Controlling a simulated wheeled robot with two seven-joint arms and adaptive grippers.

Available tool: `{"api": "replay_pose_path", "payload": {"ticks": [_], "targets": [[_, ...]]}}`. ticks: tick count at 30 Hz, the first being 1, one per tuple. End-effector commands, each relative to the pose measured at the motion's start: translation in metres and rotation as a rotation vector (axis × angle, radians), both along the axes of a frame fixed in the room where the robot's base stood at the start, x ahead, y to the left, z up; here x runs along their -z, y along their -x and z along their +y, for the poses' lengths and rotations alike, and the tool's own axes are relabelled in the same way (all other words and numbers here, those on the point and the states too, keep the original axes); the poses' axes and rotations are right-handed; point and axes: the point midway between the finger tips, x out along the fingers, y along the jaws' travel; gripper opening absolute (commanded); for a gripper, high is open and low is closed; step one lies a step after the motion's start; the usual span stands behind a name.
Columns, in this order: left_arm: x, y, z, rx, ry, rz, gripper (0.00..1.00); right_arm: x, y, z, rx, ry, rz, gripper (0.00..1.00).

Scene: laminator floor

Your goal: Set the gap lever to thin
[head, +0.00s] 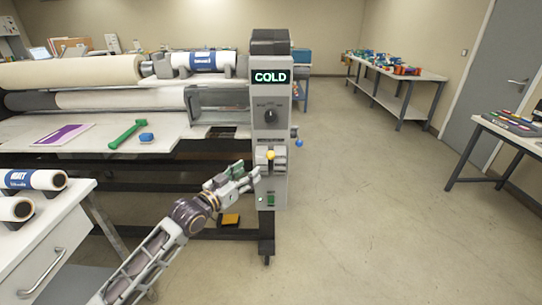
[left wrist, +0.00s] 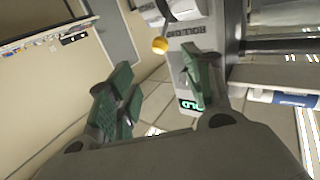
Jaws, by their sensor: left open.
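The laminator's grey control column (head: 260,130) stands mid-view with a display reading COLD (head: 271,77). A lever with a yellow ball (head: 270,155) sits on its lower front panel; its setting marks are too small to read. Another ball, blue (head: 298,143), sticks out at the column's right side. My left gripper (head: 248,172) is open and empty, just left of and slightly below the yellow ball. In the left wrist view the yellow ball (left wrist: 160,45) shows beyond and between the green-padded fingers (left wrist: 155,68), apart from them. My right gripper is not in view.
A black dial (head: 270,116) sits above the lever and a green switch (head: 271,199) below it. The laminator bed (head: 85,140) holds a green tool (head: 127,134) and a blue block (head: 146,138). A white cabinet (head: 45,235) stands front left. Floor right of the column is clear.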

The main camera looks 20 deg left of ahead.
Motion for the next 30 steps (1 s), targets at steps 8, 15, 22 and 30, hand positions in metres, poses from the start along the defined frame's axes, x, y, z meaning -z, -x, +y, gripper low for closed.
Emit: {"api": "replay_pose_path", "payload": {"ticks": [8,15,22,30], "targets": [[0.0,-0.005,-0.001,-0.001,0.0,-0.001,0.51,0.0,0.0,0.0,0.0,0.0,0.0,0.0],[0.0,-0.018,-0.006,-0.001,0.001,-0.001,0.51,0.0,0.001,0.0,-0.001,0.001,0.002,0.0],[0.0,-0.034,-0.011,-0.001,0.0,-0.001,0.51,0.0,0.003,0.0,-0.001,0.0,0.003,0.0],[-0.001,-0.053,-0.018,-0.001,0.0,-0.002,0.51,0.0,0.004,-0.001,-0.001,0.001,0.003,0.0]]}}
